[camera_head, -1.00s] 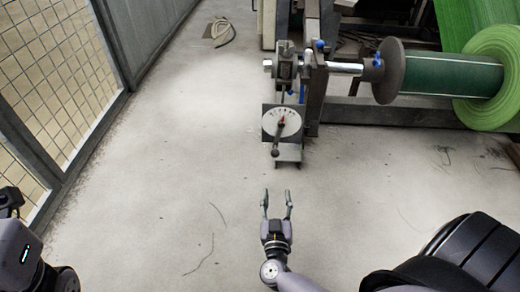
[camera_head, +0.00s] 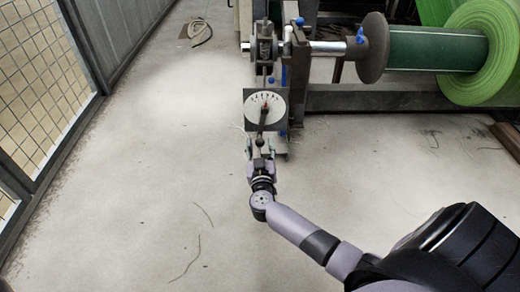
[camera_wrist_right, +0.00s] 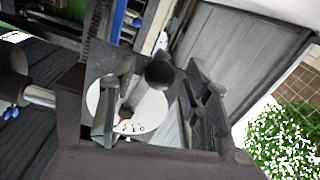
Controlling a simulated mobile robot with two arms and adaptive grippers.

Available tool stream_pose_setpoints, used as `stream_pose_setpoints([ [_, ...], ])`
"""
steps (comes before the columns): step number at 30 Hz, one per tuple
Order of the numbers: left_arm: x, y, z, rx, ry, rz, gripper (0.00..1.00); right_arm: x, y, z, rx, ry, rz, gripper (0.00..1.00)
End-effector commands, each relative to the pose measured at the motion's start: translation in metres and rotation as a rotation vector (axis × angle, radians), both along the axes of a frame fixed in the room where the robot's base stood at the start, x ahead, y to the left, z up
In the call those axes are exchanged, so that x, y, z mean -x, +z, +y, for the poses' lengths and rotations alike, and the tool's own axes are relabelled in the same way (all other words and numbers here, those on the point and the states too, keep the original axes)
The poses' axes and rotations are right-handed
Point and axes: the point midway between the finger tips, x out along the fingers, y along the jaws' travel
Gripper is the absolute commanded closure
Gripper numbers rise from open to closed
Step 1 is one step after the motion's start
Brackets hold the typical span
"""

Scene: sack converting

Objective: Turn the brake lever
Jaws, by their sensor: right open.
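The brake lever (camera_head: 262,125) is a thin dark rod with a round dark knob. It hangs down across a white dial plate (camera_head: 280,110) with a scale and a red mark. My right gripper (camera_head: 260,150) is open just below the dial, with its fingers on either side of the knob. In the right wrist view the knob (camera_wrist_right: 160,73) shows between the two spread fingers, in front of the dial (camera_wrist_right: 150,112). I see no firm grip on it; whether a finger touches it I cannot tell. My left gripper is not in view.
The dial stands on a machine frame with a metal shaft (camera_head: 328,47), a dark flange (camera_head: 372,48) and a green roll (camera_head: 470,55) at the right. A mesh fence (camera_head: 40,85) runs along the left.

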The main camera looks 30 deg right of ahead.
Motion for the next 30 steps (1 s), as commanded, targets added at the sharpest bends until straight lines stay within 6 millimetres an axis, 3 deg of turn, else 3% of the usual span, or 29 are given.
stream_pose_setpoints([
  [4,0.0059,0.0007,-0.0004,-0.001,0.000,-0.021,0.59,-0.0093,-0.0009,-0.0060,0.001,0.000,0.000,0.56],
  [14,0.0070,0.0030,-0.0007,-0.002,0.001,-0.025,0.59,-0.0112,0.0005,-0.0072,0.001,0.000,0.001,0.56],
  [30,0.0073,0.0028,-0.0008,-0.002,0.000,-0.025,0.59,-0.0109,0.0002,-0.0069,0.001,0.000,0.001,0.92],
])
